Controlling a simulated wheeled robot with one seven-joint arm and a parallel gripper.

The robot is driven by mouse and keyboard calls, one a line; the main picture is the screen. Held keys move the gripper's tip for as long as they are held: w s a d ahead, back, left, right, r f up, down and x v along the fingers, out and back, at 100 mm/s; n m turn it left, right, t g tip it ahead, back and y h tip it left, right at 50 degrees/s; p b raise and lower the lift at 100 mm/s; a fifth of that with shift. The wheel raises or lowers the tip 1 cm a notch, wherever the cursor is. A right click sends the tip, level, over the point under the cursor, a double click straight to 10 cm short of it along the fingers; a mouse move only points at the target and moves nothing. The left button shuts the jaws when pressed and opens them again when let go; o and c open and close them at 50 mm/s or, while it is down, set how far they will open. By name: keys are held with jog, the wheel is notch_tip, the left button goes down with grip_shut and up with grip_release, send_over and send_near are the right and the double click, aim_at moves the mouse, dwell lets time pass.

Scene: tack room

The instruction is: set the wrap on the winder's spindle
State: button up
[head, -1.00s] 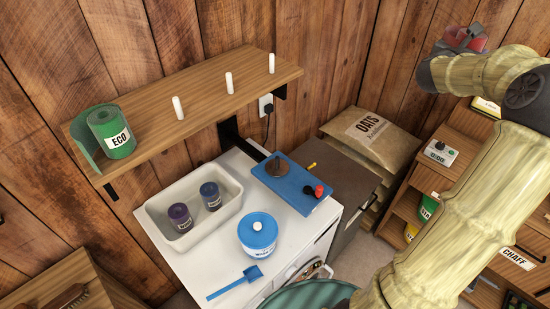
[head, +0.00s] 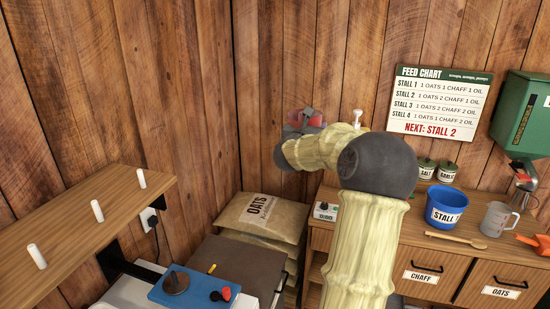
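The winder appears to be the blue board (head: 190,289) on the white surface at the lower left. A round brown disc (head: 176,282) sits on it, with red and black knobs (head: 221,294) at its right end. I cannot make out a distinct spindle. No wrap shows in the head view now. My gripper (head: 305,119) is raised at the end of my arm, against the wooden wall and far from the winder. A grey and red part shows there; whether its fingers are open or hold anything cannot be made out.
A wooden shelf (head: 62,236) with white pegs runs along the left wall. A sack of oats (head: 262,217) stands in the corner. A blue bucket (head: 446,206), a clear jug (head: 495,219) and a wooden spoon (head: 455,240) are on the right counter (head: 400,236).

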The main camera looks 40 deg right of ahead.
jog(key=w+a+f+n+t+y+b, duration=0.2)
jog(key=w+a+f+b, duration=0.55)
jog(key=a+f, duration=0.2)
jog(key=n+t+y+b, duration=0.65)
jog(key=y+b, duration=0.25)
jog(key=b, duration=1.7)
send_over(173, 274)
jog(key=x, duration=0.2)
notch_tip(173, 274, down, 27)
jog(key=shift+f+n, duration=0.1)
jog(key=shift+n, duration=0.15)
jog(key=shift+f+b, duration=1.6)
jog(key=shift+f, duration=1.35)
jog(key=shift+b, duration=0.5)
jog(key=shift+f+b, duration=0.55)
jog(key=shift+b, duration=0.1)
jog(key=o, duration=0.8)
jog(key=shift+c, duration=0.2)
